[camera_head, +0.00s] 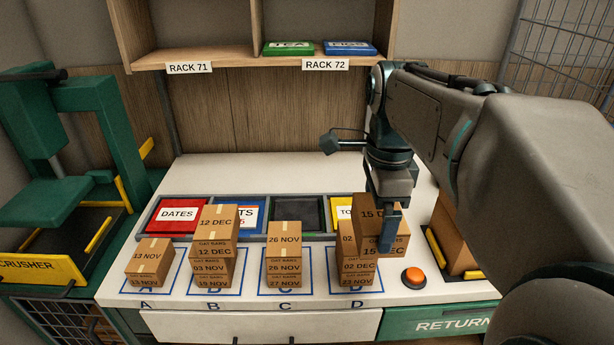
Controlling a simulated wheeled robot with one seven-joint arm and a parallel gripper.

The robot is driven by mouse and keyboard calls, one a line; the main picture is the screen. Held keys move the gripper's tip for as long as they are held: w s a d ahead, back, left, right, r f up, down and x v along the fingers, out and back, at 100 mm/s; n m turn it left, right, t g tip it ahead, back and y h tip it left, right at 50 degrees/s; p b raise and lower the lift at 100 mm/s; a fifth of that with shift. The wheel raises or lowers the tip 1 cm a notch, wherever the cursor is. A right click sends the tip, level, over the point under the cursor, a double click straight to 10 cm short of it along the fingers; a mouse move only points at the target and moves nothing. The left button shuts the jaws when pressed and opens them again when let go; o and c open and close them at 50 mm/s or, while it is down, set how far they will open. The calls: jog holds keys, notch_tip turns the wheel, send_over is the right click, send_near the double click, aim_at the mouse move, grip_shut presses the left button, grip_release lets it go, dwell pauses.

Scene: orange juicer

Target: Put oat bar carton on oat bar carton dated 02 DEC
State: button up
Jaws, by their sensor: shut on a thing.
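My gripper (388,240) is shut on a brown oat bar carton (375,209) marked 15 DEC, at the stack over square D. One dark finger shows down the carton's front; the other is hidden. The held carton covers the right part of the stack's top. The oat bar carton dated 02 DEC (347,241) is the top one of the D stack, its left part and front label visible. A carton dated 23 NOV (356,282) lies under it. I cannot tell whether the held carton touches the 02 DEC carton.
An orange button (413,277) is right of D. A rack shelf (230,58) hangs above.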

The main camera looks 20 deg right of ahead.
jog(key=w+f, duration=0.2)
jog(key=w, duration=0.1)
jog(key=w+d+f, duration=0.1)
jog(key=w, duration=0.2)
jog(key=w+d+f+p, duration=0.1)
jog(key=w+f, duration=0.1)
jog(key=w, duration=0.1)
jog(key=shift+d+f, duration=0.1)
jog(key=shift+f, duration=0.2)
jog(key=shift+w+f, duration=0.1)
jog(key=shift+f, duration=1.95)
jog(key=shift+f, duration=0.2)
jog(key=o, duration=0.7)
notch_tip(320, 180, up, 12)
jog(key=shift+s+a+f+n+t+p, duration=0.1)
jog(key=shift+s+a+f+n+t, duration=0.4)
jog(key=shift+s+a+f+n, duration=2.25)
jog(key=shift+s+a+f+n+t+p, duration=0.1)
jog(key=shift+s+a+f+n+t, duration=0.95)
jog(key=shift+n, duration=3.25)
jog(key=shift+s+a+f+n+g+p, duration=0.1)
jog(key=shift+s+a+f+n, duration=1.4)
jog(key=shift+s+a+n, duration=1.5)
